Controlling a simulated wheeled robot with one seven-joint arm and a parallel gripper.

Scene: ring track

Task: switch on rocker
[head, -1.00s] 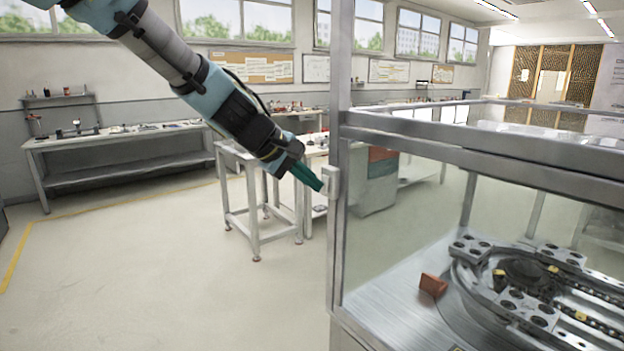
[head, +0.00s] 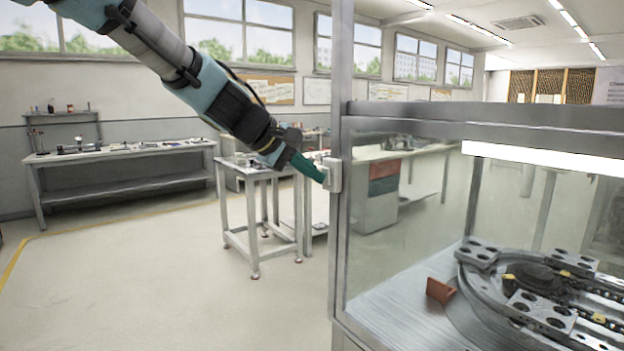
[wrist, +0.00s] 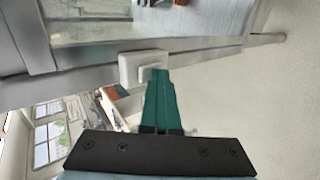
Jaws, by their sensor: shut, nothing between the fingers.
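The rocker is a small pale switch box (head: 333,174) on the corner post of the glazed metal enclosure. It also shows in the wrist view as a white box (wrist: 138,66) on the grey frame. My gripper (head: 321,177) has green fingers that are shut and empty. In both views the fingertips (wrist: 159,74) are at the face of the switch box and overlap it. I cannot tell whether they press on it. The fingertips hide part of the rocker, so its position cannot be seen.
The enclosure (head: 337,260) fills the right, with a ring track (head: 480,300) and an orange-brown block (head: 440,290) inside behind glass. A small metal table (head: 255,172) stands behind my gripper. A long workbench (head: 120,155) is along the left wall. The floor at left is clear.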

